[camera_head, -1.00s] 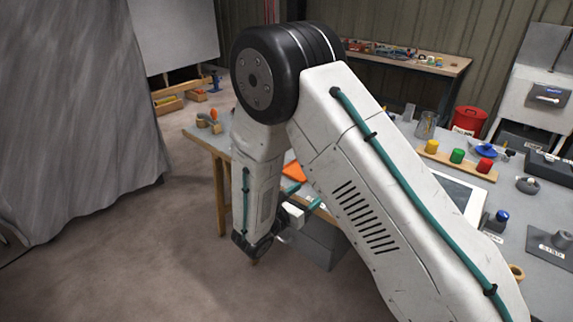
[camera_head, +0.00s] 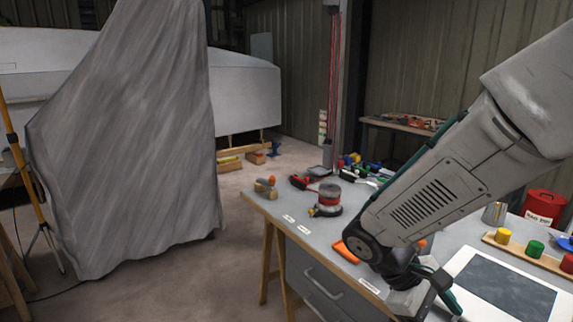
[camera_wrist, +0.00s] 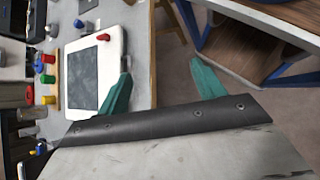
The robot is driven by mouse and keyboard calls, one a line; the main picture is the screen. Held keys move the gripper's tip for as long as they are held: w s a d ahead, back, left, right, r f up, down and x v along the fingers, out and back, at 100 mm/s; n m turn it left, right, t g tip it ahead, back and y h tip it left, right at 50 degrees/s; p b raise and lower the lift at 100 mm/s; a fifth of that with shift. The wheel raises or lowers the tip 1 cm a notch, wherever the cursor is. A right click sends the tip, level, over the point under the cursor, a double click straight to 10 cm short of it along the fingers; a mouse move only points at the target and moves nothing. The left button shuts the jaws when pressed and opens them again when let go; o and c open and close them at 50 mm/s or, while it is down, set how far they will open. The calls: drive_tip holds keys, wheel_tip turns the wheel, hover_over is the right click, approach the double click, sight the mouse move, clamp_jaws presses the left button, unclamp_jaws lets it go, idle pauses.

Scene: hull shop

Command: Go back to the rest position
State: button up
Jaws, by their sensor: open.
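My gripper (camera_head: 440,296) hangs at the bottom right of the head view, by the front edge of the grey workbench (camera_head: 350,205). My arm reaches down to it from the upper right. In the wrist view, my gripper (camera_wrist: 161,68) shows two teal fingers spread wide apart with nothing between them. The bench edge and floor lie below the gap. A white-framed panel with a dark face (camera_head: 508,290) lies on the bench beside the gripper; it also shows in the wrist view (camera_wrist: 92,70).
A wooden strip with yellow, green and red pegs (camera_head: 503,236) lies behind the panel. A sander-like tool (camera_head: 327,200) and an orange item (camera_head: 346,251) are on the bench. A grey draped cover (camera_head: 135,140) stands left. Floor between is clear. A blue-framed shelf (camera_wrist: 260,45) shows in the wrist view.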

drive_tip(key=s+r+m+t+y, duration=0.5)
drive_tip(key=s+r+m+y, duration=0.2)
drive_tip(key=s+r, duration=0.3)
drive_tip(key=shift+s+a+r+m+y, duration=0.3)
drive_tip(key=shift+r+m+y, duration=0.1)
drive_tip(key=shift+r, duration=0.4)
idle(0.9)
